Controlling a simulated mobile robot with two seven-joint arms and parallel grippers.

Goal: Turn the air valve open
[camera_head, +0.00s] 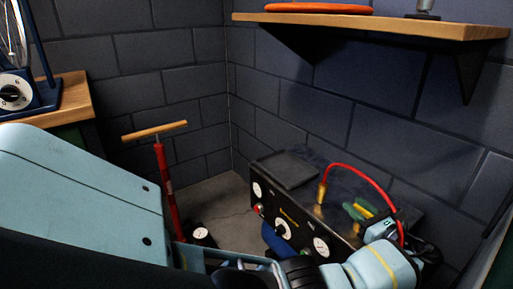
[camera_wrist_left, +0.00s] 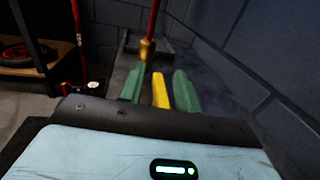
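The air valve's yellow lever (camera_head: 364,208) is on top of a black box (camera_head: 296,225) with gauges, beside the brass fitting (camera_head: 321,193) of a red hose. My left gripper (camera_head: 360,210) reaches over the box top, its green fingers at the lever. In the left wrist view, the yellow lever (camera_wrist_left: 160,91) lies between the two green fingers of the left gripper (camera_wrist_left: 159,88). A gap shows on the lever's left side, so the fingers are open around it; contact on the right is unclear. The lever's base is hidden. My right gripper is out of view.
The red hose (camera_head: 362,172) arches over the box close to my left gripper. A dark tray (camera_head: 286,169) lies on the box's far end. A red pump (camera_head: 166,185) stands left of it. A wooden shelf (camera_head: 370,24) hangs on the block wall above.

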